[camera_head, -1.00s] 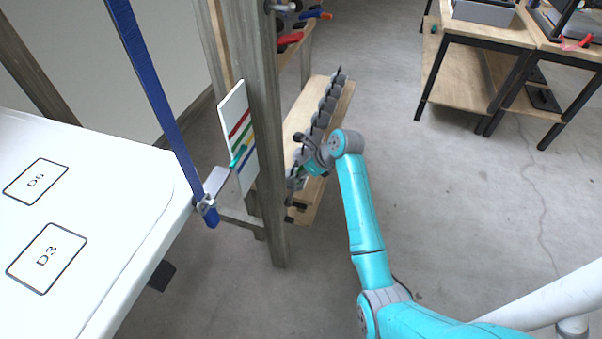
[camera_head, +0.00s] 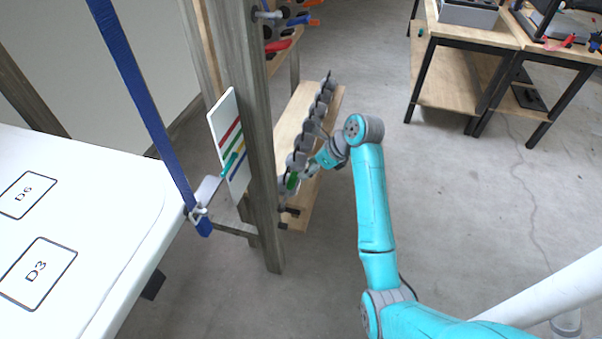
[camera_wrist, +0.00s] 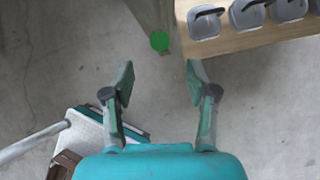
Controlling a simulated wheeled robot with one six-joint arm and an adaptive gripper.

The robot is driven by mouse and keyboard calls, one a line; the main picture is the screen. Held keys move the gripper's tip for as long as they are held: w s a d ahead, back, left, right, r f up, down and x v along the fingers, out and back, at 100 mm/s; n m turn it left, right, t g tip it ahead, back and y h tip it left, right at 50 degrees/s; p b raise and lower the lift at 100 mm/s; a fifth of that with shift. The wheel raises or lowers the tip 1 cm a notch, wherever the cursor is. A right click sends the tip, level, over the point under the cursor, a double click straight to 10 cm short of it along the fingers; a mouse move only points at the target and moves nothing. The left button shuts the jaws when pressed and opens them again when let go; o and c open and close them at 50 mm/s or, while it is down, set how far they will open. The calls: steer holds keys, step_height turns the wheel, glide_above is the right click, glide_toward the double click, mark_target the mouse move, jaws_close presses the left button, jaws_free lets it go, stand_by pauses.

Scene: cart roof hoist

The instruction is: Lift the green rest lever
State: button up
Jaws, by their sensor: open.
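A green part (camera_head: 292,181), which looks like the green rest lever's end, shows beside the wooden post in the head view. In the wrist view it is a round green disc (camera_wrist: 159,41) beside the post's edge, ahead of the fingertips. My gripper (camera_head: 313,165) is close to the right of the green part in the head view. In the wrist view my gripper (camera_wrist: 160,72) is open and empty, with bare floor between its fingers. The disc lies beyond the gap, apart from both fingers. The rest of the lever is hidden.
A wooden post (camera_head: 262,180) carries a white board (camera_head: 228,120) with coloured stripes. A blue strap (camera_head: 140,90) hangs by the white cart roof (camera_head: 100,190).

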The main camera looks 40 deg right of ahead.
steer(key=shift+v, duration=1.1)
steer(key=shift+d+f, duration=0.1)
steer(key=c, duration=0.4)
steer(key=shift+s+d+f+t+y, duration=0.2)
steer(key=shift+s+d+f, duration=0.15)
steer(key=shift+s+f, duration=0.25)
steer(key=shift+s+d+f+t+y, duration=0.2)
steer(key=shift+s+d+f, duration=0.15)
steer(key=shift+s+f, duration=0.25)
jaws_close()
steer(key=s+d+f+t+y, duration=0.1)
steer(key=s+d+f+t, duration=0.25)
steer(key=s, duration=0.35)
steer(key=w+a+r+x, duration=0.1)
steer(key=r+x, duration=0.1)
steer(key=x, duration=1.1)
steer(key=shift+w+a+r, duration=0.2)
steer(key=shift+w+a, duration=0.1)
